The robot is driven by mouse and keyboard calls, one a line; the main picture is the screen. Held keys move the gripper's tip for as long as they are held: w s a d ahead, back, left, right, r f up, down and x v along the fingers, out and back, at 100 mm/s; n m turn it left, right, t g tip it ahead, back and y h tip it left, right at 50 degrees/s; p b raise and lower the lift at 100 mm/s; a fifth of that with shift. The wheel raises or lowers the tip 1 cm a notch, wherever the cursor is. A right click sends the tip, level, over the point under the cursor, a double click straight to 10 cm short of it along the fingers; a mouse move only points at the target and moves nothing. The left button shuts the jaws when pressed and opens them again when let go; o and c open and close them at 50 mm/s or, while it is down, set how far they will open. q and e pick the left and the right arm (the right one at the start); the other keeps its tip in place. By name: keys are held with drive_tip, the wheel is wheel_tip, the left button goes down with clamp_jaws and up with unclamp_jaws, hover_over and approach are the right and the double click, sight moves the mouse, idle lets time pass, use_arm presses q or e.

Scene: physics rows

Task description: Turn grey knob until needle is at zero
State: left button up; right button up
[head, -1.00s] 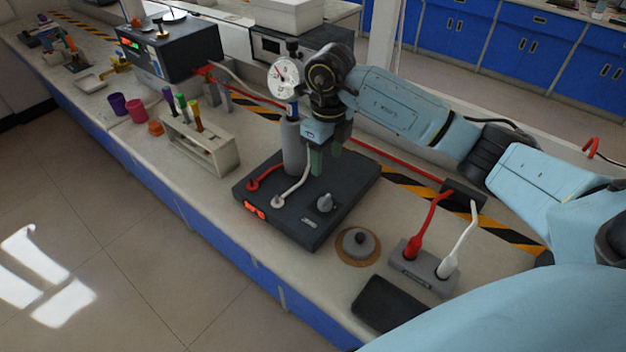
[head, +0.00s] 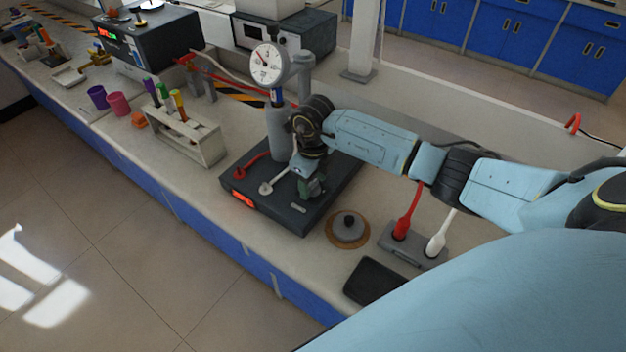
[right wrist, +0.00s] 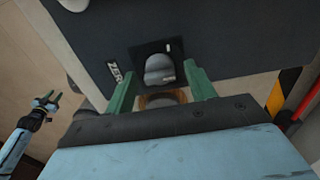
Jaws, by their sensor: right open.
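The grey knob (right wrist: 159,70) sits in a black square on the dark instrument box (head: 292,222). In the right wrist view it lies between the two green fingertips of my right gripper (right wrist: 160,68), which are open, with a gap on each side. In the head view my right gripper (head: 313,188) is low over the box and hides the knob. The round white dial (head: 267,64) stands above the box on a grey post. Its red needle points up and left; its marks are too small to read surely. My left gripper (right wrist: 46,100) shows open and empty in the right wrist view.
A "ZERO" label (right wrist: 116,72) is beside the knob. Red and white plugs with cables are on the box. A round grey weight on a cork disc (head: 347,230), a grey socket block (head: 412,250) and a black slab (head: 374,281) lie to the right.

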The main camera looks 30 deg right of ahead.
drive_tip(key=c, duration=1)
drive_tip(key=shift+r+m+p, duration=0.1)
drive_tip(key=shift+m+p, duration=0.4)
drive_tip(key=shift+m, duration=0.8)
drive_tip(key=shift+m+p, duration=0.45)
drive_tip(key=shift+m, duration=1.05)
drive_tip(key=o, duration=1)
